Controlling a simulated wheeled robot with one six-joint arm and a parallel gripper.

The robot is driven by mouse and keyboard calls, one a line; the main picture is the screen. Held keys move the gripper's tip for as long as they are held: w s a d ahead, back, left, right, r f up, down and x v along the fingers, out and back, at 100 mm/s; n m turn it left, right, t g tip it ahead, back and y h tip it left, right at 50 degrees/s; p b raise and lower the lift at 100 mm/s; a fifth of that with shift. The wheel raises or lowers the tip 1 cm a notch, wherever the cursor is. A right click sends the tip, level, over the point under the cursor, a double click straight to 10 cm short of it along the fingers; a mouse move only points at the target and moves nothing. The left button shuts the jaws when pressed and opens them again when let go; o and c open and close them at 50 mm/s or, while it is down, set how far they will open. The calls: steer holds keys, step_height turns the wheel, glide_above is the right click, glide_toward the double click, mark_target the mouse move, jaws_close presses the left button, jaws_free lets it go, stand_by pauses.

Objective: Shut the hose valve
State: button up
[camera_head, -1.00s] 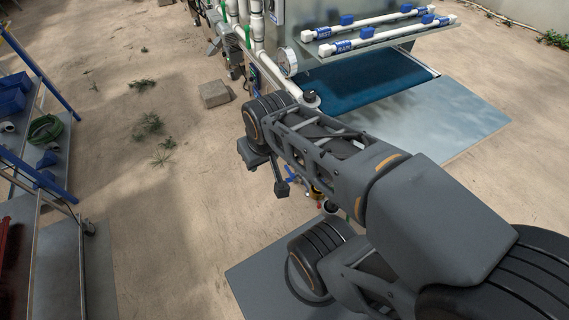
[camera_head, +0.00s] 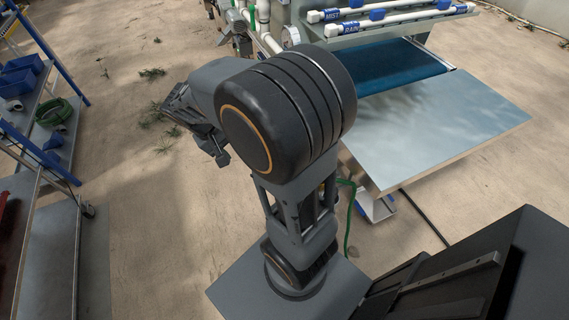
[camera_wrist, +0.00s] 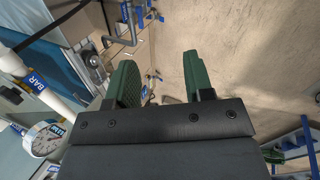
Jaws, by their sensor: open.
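My gripper (camera_wrist: 162,75) is open in the wrist view, with nothing between its two green fingers. Beyond them, small blue parts (camera_wrist: 153,76) that look like valve handles show beside pipework, but I cannot tell which, if any, is the hose valve. In the head view my arm covers much of the machine's near side. A thin green hose (camera_head: 348,215) hangs beside the arm there, below the machine's metal table. The hose valve itself is not clearly seen in either view.
The machine's metal table (camera_head: 440,130) and blue belt (camera_head: 405,70) are at the right. A pressure gauge (camera_wrist: 43,138) sits near white pipes. A rack with blue bins (camera_head: 25,75) and a green coil (camera_head: 54,112) stands at the left.

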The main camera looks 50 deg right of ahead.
steer(key=w+d+f+m+g+h+b, duration=0.1)
steer(key=w+d+f+g+h+b, duration=0.25)
steer(key=f, duration=0.75)
steer(key=w+d+f+h+b, duration=0.35)
steer(key=d+f+h, duration=0.2)
steer(key=f, duration=0.55)
steer(key=w+d+f+m+g+h+b, duration=0.1)
steer(key=w+d+f+g+h+b, duration=0.3)
steer(key=f, duration=0.7)
steer(key=s+d+t, duration=0.1)
steer(key=s+d, duration=0.1)
steer(key=d, duration=0.2)
steer(key=s+d, duration=0.2)
steer(key=d, duration=0.3)
steer(key=s+d+t, duration=0.1)
steer(key=s+d, duration=0.1)
steer(key=d, duration=0.2)
steer(key=shift+s+d+f+t+y+b, duration=0.2)
steer(key=shift+s+d+t+y+b, duration=0.1)
steer(key=shift+t+y+b, duration=0.1)
steer(key=shift+c, duration=0.3)
